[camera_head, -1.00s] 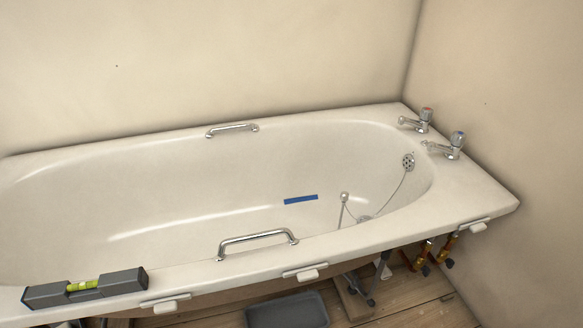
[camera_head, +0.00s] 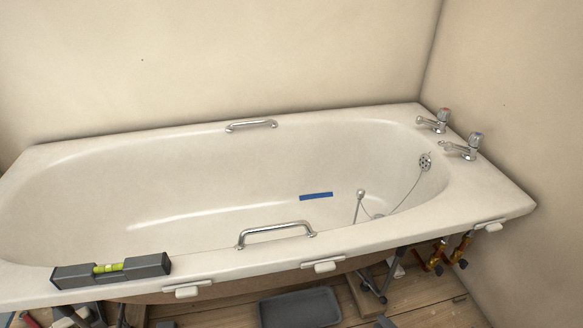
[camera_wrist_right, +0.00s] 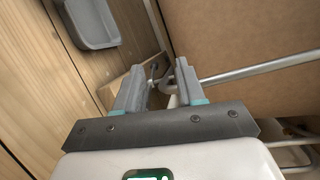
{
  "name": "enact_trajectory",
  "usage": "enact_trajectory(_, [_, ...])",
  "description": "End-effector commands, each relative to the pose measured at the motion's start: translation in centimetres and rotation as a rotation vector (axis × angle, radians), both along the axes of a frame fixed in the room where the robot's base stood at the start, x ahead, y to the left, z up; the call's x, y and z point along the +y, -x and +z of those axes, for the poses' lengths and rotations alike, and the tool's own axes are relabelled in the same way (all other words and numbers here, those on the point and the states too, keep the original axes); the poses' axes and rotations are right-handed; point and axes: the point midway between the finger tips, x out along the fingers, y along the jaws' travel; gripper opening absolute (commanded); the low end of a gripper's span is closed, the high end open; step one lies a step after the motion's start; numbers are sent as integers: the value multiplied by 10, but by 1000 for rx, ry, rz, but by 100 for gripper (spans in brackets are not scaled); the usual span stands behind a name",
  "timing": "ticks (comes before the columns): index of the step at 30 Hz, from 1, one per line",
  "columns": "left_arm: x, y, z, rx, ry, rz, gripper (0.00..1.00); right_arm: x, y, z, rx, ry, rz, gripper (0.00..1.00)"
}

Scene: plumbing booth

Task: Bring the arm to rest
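My right gripper (camera_wrist_right: 157,88) shows in the right wrist view, its two grey fingers apart with a gap between them and nothing held. Under the gap are a wooden block and pipework below the bath. Neither gripper can be made out in the head view. The white bathtub (camera_head: 390,220) fills the head view, and a spirit level (camera_head: 110,269) with a yellow-green vial lies on its near rim at the left.
A grey tray (camera_head: 300,308) lies on the wooden floor below the bath; it also shows in the right wrist view (camera_wrist_right: 88,22). Chrome handles (camera_head: 275,234) and taps (camera_head: 466,147) stand up from the rim. Copper pipes and tools are under the bath.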

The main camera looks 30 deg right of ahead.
Motion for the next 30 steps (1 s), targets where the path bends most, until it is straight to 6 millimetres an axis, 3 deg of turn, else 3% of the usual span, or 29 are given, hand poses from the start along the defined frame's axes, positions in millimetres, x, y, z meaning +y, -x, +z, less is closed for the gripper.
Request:
enact_trajectory(4, [0, 0, 0, 0, 0, 0, 43, 18, -64, 9, 88, 114, 26, 39])
enact_trajectory(7, [0, 0, 0, 0, 0, 0, 43, 50, -113, 19, 197, 226, 82, 39])
enact_trajectory(10, [0, 0, 0, 0, 0, 0, 43, 104, -153, 32, 339, 360, 199, 39])
enact_trajectory(13, [0, 0, 0, 0, 0, 0, 43, 169, -166, 49, 481, 497, 376, 39])
enact_trajectory(17, [0, 0, 0, 0, 0, 0, 43, 252, -145, 77, 634, 660, 662, 39])
enact_trajectory(21, [0, 0, 0, 0, 0, 0, 43, 314, -96, 106, 732, 789, 953, 39])
enact_trajectory(24, [0, 0, 0, 0, 0, 0, 43, 342, -59, 126, 771, 853, 1128, 39])
enact_trajectory(29, [0, 0, 0, 0, 0, 0, 43, 370, 0, 157, 806, 929, 1379, 39])
enact_trajectory(30, [0, 0, 11, 1, 0, 0, 43, 372, 7, 172, 809, 937, 1409, 39])
